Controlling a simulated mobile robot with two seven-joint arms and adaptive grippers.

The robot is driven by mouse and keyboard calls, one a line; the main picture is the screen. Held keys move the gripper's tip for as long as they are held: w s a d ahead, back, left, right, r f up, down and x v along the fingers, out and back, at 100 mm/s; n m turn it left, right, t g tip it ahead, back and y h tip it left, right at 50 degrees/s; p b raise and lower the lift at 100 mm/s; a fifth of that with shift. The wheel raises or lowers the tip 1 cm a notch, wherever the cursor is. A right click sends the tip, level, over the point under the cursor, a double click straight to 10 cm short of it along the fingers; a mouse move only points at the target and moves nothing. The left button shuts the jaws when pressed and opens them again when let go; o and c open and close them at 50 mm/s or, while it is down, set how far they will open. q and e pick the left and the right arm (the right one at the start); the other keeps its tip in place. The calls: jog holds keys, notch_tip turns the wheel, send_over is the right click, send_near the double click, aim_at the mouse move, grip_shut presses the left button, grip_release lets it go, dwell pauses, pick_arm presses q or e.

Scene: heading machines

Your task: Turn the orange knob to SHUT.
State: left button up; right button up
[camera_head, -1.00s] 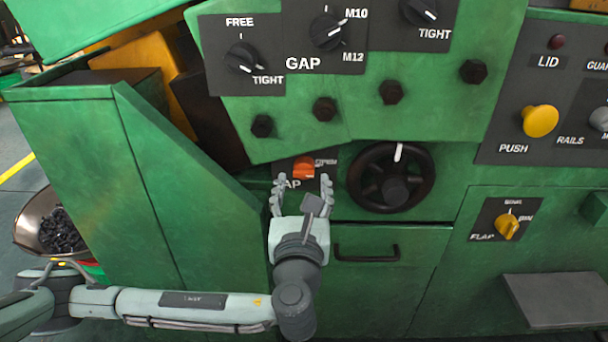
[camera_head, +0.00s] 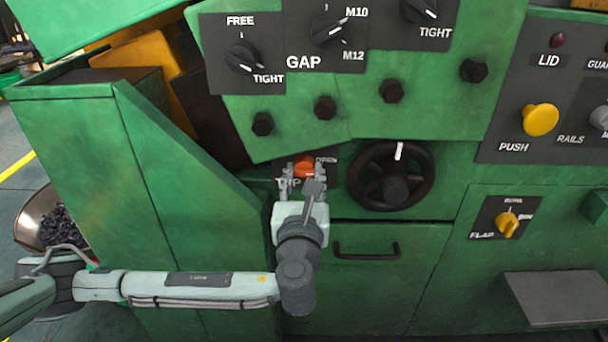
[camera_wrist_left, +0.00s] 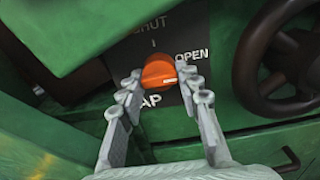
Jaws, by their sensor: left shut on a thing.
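The orange knob (camera_head: 304,168) sits on a dark label plate on the green machine, partly hidden by my left gripper (camera_head: 304,180) in the head view. In the left wrist view the orange knob (camera_wrist_left: 159,72) shows between my left fingertips (camera_wrist_left: 160,80), which are closed on it from both sides. Its white mark points right, toward the word OPEN. The word SHUT stands above the knob, partly cut off by a green panel edge. My right gripper is not in view.
A black handwheel (camera_head: 391,176) stands close to the right of the knob. A drawer with a dark handle (camera_head: 366,251) is below. A green panel with black bolts (camera_head: 325,108) overhangs above. A green chute wall (camera_head: 190,190) rises at the left.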

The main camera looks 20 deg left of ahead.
pick_arm(q)
jog(key=shift+n, duration=0.4)
jog(key=n, duration=0.3)
jog(key=shift+f, duration=0.1)
jog(key=n, duration=0.3)
jog(key=shift+n, duration=0.4)
jog(key=n, duration=0.3)
jog(key=shift+d+n+b, duration=0.1)
jog(key=shift+n+b, duration=0.2)
jog(key=n+b, duration=0.1)
jog(key=n, duration=0.2)
jog(key=shift+n+b, duration=0.3)
jog(key=shift+n, duration=1.3)
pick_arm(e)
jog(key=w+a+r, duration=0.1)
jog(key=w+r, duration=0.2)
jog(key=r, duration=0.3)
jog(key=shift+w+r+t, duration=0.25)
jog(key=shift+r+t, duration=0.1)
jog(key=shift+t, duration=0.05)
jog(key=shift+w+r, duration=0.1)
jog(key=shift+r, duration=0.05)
